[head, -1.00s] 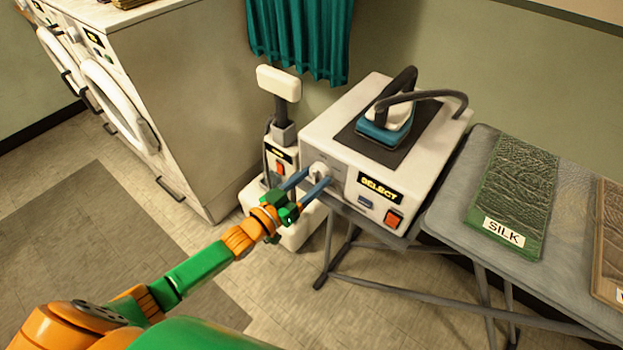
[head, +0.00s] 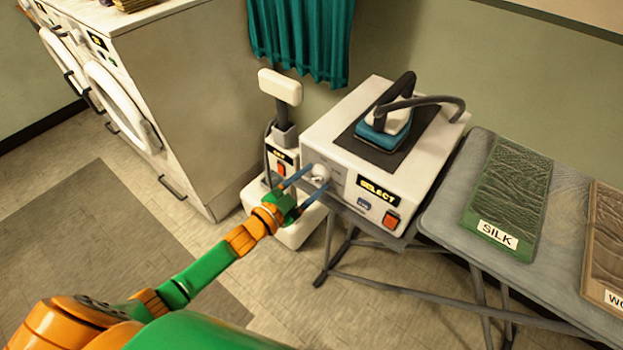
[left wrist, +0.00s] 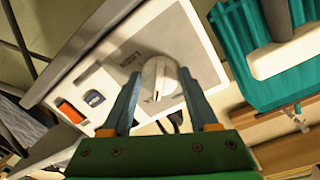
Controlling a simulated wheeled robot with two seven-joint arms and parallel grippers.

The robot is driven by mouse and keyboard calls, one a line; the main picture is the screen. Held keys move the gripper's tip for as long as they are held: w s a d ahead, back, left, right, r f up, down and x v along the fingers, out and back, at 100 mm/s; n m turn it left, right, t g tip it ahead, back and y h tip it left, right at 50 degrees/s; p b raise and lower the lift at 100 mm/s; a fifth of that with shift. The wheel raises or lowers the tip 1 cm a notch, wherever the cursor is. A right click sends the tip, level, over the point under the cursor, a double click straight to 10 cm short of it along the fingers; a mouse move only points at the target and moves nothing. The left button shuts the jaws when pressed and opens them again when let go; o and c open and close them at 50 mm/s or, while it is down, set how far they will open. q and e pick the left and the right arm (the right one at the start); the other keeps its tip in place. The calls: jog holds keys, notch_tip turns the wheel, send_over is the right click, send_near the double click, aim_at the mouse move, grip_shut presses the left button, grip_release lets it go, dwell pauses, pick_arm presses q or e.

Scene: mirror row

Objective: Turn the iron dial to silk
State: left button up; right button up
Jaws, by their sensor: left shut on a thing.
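The iron dial (head: 320,172) is a white knob on the front of a white ironing station (head: 312,136). It also shows in the left wrist view (left wrist: 158,76), with a small dark mark on its ridge. My left gripper (head: 319,177) is shut on the dial, one blue finger on each side. The station's display (head: 380,188) reads SELECT. The small print around the dial is too blurred to read, so its setting cannot be told. A teal and white iron (head: 384,130) rests on a dark pad on top. My right gripper is not in view.
An orange-red switch (head: 391,220) sits below the display. A grey ironing board (head: 450,207) at right bears a green SILK mat (head: 512,190) and a brown mat (head: 606,240). A white upright unit (head: 281,165) stands left of the station. Washers (head: 115,75) stand at far left.

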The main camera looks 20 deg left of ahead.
pick_arm(q)
jog(key=shift+m, duration=0.9)
jog(key=o, duration=1.4)
jog(key=v, duration=0.7)
jog(key=shift+s+p, duration=0.1)
jog(key=shift+p, duration=0.2)
